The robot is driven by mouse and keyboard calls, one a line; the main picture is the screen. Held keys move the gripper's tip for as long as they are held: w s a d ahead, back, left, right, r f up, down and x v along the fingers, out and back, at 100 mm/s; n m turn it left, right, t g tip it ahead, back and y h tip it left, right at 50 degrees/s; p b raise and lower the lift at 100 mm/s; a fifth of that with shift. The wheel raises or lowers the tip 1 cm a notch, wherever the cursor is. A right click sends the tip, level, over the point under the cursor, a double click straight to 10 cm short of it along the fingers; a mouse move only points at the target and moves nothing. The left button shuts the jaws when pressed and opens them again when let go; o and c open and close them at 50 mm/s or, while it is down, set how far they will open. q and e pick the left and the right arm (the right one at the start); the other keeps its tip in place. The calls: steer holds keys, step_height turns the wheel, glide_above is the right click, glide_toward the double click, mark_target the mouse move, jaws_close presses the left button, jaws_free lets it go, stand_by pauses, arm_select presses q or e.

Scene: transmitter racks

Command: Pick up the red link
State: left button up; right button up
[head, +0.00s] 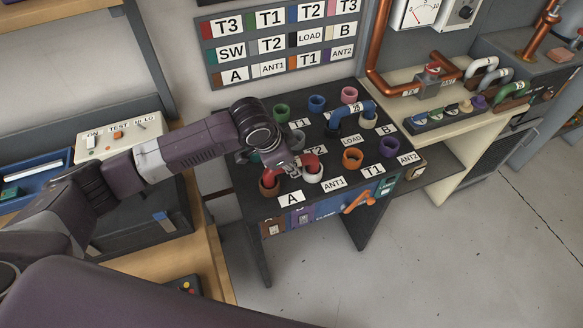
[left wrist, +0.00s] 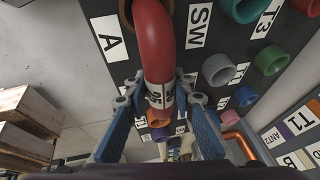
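The red link (head: 309,162) is a curved red pipe on the black patch table (head: 247,205), with one end at the brown socket (head: 268,188) by label A and the other at the white socket (head: 313,176) by ANT1. My left gripper reaches over it from the left and partly hides its middle in the head view. In the left wrist view the red link (left wrist: 154,50) with a white label band runs between the two blue fingers (left wrist: 159,100). Narrow gaps seem to show on both sides, so the fingers look open around it. My right gripper is not in view.
A blue link (head: 350,115) stands behind to the right. Several coloured sockets surround it, including orange (head: 352,158) and purple (head: 389,147). A label board (head: 280,45) hangs behind. An orange handle (head: 358,202) sticks out at the table front. Floor is clear at right.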

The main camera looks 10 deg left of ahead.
arm_select(q)
jaws_close()
